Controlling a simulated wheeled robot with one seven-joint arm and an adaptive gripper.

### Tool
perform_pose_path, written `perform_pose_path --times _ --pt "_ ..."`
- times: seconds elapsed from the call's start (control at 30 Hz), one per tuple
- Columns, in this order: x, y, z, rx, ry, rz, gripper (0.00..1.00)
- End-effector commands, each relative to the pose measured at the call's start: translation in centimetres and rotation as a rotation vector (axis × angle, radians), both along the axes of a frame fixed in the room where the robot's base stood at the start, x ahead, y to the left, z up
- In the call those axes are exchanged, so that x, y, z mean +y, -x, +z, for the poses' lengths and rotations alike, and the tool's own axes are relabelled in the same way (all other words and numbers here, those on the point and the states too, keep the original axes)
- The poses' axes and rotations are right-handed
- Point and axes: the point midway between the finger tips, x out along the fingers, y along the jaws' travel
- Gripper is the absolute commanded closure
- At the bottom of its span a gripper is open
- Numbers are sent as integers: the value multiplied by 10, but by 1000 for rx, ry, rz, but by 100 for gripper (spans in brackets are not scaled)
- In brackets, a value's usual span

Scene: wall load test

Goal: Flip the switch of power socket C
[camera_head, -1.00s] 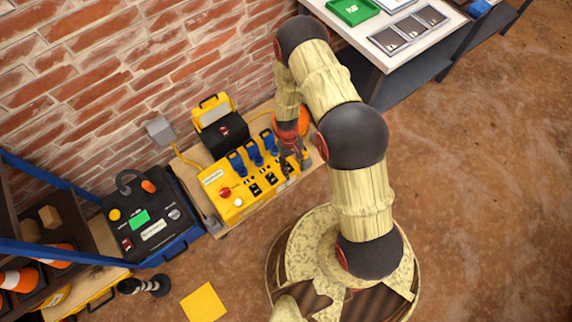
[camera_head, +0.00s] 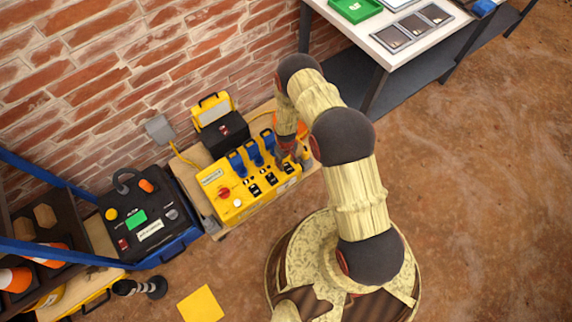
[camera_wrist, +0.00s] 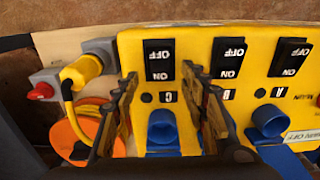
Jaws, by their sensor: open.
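The yellow power box (camera_head: 222,178) sits on a board by the brick wall, with a row of black switches and blue plugs. In the wrist view the box (camera_wrist: 193,40) appears upside down. Socket C's black ON/OFF switch (camera_wrist: 159,58) is leftmost there, above the letter C and a blue plug (camera_wrist: 162,128). Its position, on or off, is hard to tell. My gripper (camera_wrist: 159,78) is open and empty, its fingers either side of the C label, tips near the lower end of that switch. Contact cannot be told. In the head view my gripper (camera_head: 293,154) is over the box's right end.
Switches B (camera_wrist: 228,58) and A (camera_wrist: 290,57) are to the right in the wrist view. A grey connector with a yellow cable (camera_wrist: 84,70) and an orange reel (camera_wrist: 72,140) are left. A black device (camera_head: 150,215) stands left of the box; a white table (camera_head: 400,35) is upper right.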

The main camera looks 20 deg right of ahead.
Motion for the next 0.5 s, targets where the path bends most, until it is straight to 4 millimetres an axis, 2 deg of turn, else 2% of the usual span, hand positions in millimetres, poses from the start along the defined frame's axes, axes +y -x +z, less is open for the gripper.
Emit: perform_pose_path --times 0.13,0.43,0.5 --pt "0 0 -12 1 0 0 56" --pt "0 0 -12 1 0 0 56" --pt "0 0 -12 1 0 0 60"
